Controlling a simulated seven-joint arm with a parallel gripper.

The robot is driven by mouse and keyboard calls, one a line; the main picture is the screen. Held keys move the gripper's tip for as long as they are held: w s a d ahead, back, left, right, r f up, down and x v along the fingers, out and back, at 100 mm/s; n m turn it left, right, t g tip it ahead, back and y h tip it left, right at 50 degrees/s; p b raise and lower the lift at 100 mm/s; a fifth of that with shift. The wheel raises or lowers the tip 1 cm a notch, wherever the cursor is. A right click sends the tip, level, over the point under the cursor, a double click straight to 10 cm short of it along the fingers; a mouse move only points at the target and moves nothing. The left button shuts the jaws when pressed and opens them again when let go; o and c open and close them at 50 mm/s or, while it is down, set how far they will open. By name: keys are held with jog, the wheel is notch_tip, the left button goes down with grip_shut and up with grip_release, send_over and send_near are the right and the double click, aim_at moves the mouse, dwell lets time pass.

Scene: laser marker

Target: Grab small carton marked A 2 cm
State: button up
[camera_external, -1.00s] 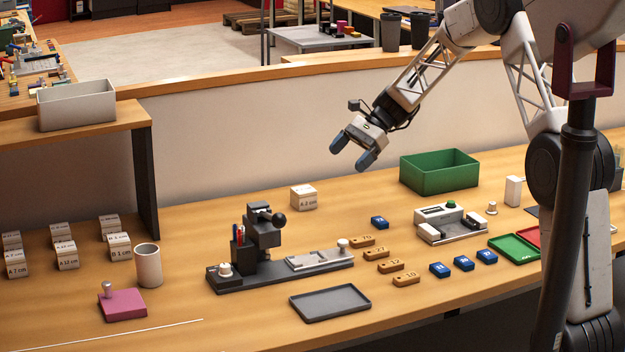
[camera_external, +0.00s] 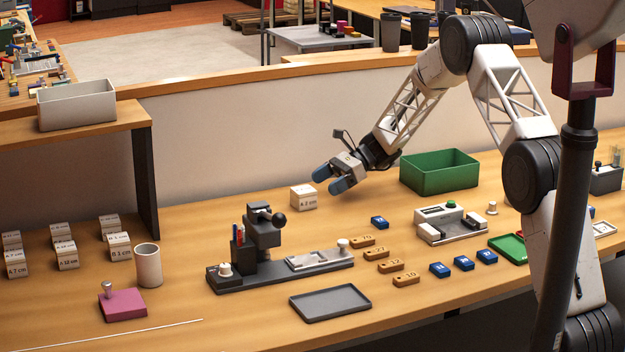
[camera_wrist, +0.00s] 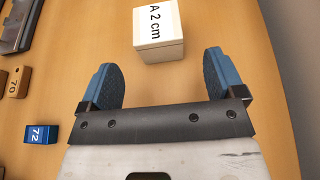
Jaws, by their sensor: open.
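The small white carton marked "A 2 cm" (camera_external: 303,197) stands on the wooden bench behind the laser marker. In the wrist view the carton (camera_wrist: 159,30) lies just ahead of the fingertips, roughly centred between them, with its label on top. My gripper (camera_external: 331,179) is open and empty. In the external view its blue fingers are just right of the carton and slightly above it. In the wrist view the gripper (camera_wrist: 161,75) shows both blue fingers spread apart, with bare bench between them.
The laser marker (camera_external: 263,240) stands in front of the carton. A green bin (camera_external: 439,171) is to the right. Blue tag 72 (camera_wrist: 41,132) and wooden tag 70 (camera_wrist: 18,82) lie left in the wrist view. Several other cartons (camera_external: 66,255) stand at far left.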

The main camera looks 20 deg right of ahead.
aim_at(304, 195)
jog(key=shift+x, duration=1.3)
jog(key=shift+a, duration=0.1)
jog(key=shift+x, duration=2.5)
jog(key=shift+s, duration=0.1)
jog(key=c, duration=1)
jog(key=shift+c, duration=0.2)
jog(key=shift+r, duration=0.15)
